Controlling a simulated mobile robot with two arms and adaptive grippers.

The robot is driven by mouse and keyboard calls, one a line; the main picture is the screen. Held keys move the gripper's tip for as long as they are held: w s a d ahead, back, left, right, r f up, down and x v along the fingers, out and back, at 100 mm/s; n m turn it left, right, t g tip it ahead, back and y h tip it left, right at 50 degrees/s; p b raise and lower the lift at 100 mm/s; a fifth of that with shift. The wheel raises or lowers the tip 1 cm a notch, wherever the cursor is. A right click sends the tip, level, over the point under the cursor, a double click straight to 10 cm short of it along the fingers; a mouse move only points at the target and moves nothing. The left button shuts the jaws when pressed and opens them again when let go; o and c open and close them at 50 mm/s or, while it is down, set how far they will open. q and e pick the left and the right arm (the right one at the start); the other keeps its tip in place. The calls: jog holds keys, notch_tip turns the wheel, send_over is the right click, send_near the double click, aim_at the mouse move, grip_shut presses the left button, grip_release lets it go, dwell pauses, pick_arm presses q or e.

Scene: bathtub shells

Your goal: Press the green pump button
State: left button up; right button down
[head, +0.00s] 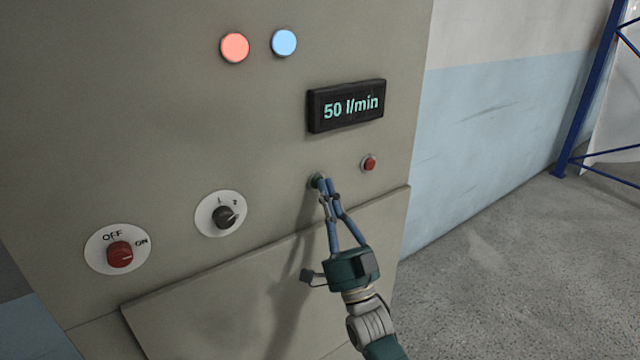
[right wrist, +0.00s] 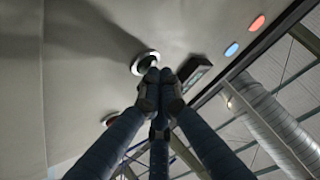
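The green pump button (head: 313,181) sits on the grey panel below the display, mostly covered by my right gripper's fingertips. In the right wrist view the button (right wrist: 143,62) shows as a dark centre in a pale ring, just beyond the fingertips. My right gripper (head: 325,181) has its fingers closed together, with nothing between them. Its tips are at or very near the button; I cannot tell whether they touch it or whether it is pressed in. My left gripper is not in view.
A small red button (head: 369,163) is just right of the green one. The display (head: 346,105) above reads 50 l/min. A selector knob (head: 221,214) and a red OFF/ON knob (head: 119,253) are to the left. Red (head: 235,47) and blue (head: 284,42) lamps are above. A ledge (head: 210,310) juts out below.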

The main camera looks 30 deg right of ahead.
jog(key=shift+s, duration=0.8)
jog(key=shift+s+d+p, duration=0.15)
jog(key=shift+s+p, duration=0.3)
jog(key=shift+s, duration=0.8)
jog(key=shift+s+d+p, duration=0.1)
jog(key=shift+s+p, duration=0.35)
jog(key=shift+s, duration=0.8)
